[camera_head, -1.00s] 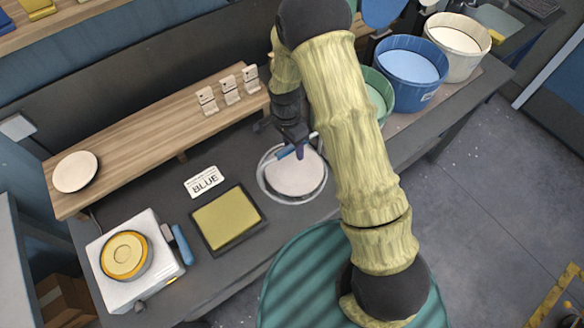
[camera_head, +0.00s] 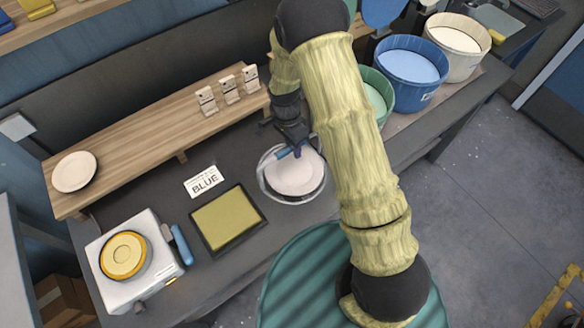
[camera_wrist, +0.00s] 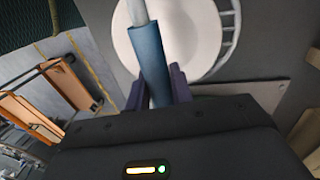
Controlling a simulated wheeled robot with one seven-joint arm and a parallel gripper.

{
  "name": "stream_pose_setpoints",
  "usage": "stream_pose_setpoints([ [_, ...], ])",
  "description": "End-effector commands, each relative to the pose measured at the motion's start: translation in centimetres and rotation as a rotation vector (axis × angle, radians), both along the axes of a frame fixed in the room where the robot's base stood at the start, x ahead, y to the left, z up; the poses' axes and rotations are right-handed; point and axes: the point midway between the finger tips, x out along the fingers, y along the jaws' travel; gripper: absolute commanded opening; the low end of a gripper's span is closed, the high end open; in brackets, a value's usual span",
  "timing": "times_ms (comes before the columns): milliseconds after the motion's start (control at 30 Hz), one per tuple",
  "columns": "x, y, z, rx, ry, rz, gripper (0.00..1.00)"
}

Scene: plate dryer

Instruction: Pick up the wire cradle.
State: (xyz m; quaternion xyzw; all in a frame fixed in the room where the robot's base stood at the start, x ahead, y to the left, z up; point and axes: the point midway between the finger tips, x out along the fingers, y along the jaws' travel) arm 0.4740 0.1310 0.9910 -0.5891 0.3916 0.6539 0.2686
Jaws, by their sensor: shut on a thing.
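The wire cradle (camera_head: 261,184) is a thin pale ring with a blue handle (camera_head: 284,154), on the dark bench right of the yellow pad. A white round plate (camera_head: 296,175) sits inside the ring. My gripper (camera_head: 297,149) reaches down from above at the ring's back edge. In the wrist view, the dark fingers (camera_wrist: 158,88) are shut on the blue handle (camera_wrist: 149,52), with the white plate (camera_wrist: 190,35) beyond it and wire bars (camera_wrist: 231,30) at its right. I cannot tell whether the cradle is clear of the bench.
A wooden shelf (camera_head: 140,160) runs behind, with a plate (camera_head: 74,172) and several small stands. Green, blue (camera_head: 409,70) and cream (camera_head: 455,38) buckets stand right.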

Motion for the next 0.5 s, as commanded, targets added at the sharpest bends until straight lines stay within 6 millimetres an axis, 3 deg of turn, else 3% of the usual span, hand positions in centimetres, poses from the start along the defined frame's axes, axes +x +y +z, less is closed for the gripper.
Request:
stream_pose_setpoints([
  [267, 0.1, 0.0, 0.3, 0.002, -0.002, 0.000, 0.00],
  [500, 0.2, 0.1, 2.0, 0.003, -0.006, 0.000, 0.00],
])
